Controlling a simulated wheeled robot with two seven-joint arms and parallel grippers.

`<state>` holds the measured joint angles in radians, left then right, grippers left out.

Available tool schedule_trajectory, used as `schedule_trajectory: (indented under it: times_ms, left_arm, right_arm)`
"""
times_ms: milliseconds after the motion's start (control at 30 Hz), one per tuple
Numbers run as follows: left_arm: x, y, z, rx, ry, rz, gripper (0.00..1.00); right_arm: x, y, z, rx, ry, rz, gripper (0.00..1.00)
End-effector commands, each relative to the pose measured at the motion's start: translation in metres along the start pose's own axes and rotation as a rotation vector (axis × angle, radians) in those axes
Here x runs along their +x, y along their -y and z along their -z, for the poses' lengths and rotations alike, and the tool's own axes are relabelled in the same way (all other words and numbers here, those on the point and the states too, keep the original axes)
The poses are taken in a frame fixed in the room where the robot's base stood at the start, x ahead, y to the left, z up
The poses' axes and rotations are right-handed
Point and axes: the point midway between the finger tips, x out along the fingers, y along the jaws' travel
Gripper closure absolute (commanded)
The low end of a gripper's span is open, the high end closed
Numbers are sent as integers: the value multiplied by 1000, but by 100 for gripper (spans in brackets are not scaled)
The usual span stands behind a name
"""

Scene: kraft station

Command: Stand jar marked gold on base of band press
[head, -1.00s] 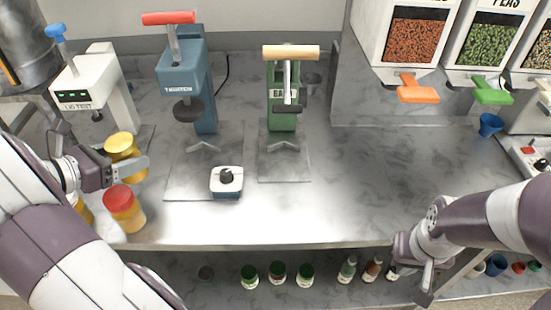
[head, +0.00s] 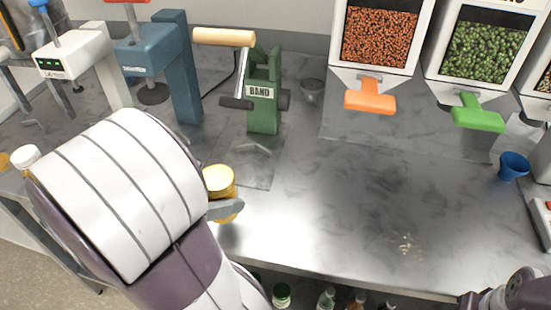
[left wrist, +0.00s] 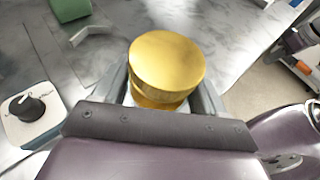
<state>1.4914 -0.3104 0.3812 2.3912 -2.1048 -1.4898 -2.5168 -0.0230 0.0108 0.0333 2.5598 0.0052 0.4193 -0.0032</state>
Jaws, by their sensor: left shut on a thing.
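The jar with the gold lid (head: 219,180) is held in my left gripper (head: 224,206), partly hidden by my arm in the head view. In the left wrist view its round gold lid (left wrist: 166,62) faces the camera between the gripper's two fingers (left wrist: 163,92). The green band press (head: 262,98), labelled BAND, stands behind and to the right of the jar. Its flat base (head: 262,172) is bare in the part I see. The jar is at the front-left of this base, apart from the press column. My right gripper (head: 472,300) is cut off at the bottom right, its fingers unclear.
The blue press (head: 178,70) and white tester (head: 85,65) stand left of the band press. A small device with a black knob (left wrist: 30,108) shows in the left wrist view. Dispensers with orange (head: 370,97) and green (head: 478,115) handles stand right. The counter's middle is mostly clear.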

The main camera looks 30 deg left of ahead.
Motion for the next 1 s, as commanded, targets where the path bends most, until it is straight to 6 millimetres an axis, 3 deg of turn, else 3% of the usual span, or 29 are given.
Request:
schedule_trajectory:
  times_ms: [67,300,500,633,833,1000]
  left_arm:
    - [11,-7,-6,11,1,22,82]
    - [69,-66,-29,13,2,25,82]
    - [106,-108,-47,7,2,20,82]
    - [116,-118,-50,7,2,18,82]
    - [129,-120,-22,3,1,16,82]
    - [131,-120,-18,8,2,15,82]
  right_arm:
    - [0,0,0,0,0,0,100]
    - [1,0,0,0,0,0,100]
    - [-7,0,1,0,0,0,100]
    - [-8,0,1,0,0,0,100]
    - [-7,0,1,0,0,0,100]
    - [-7,0,1,0,0,0,100]
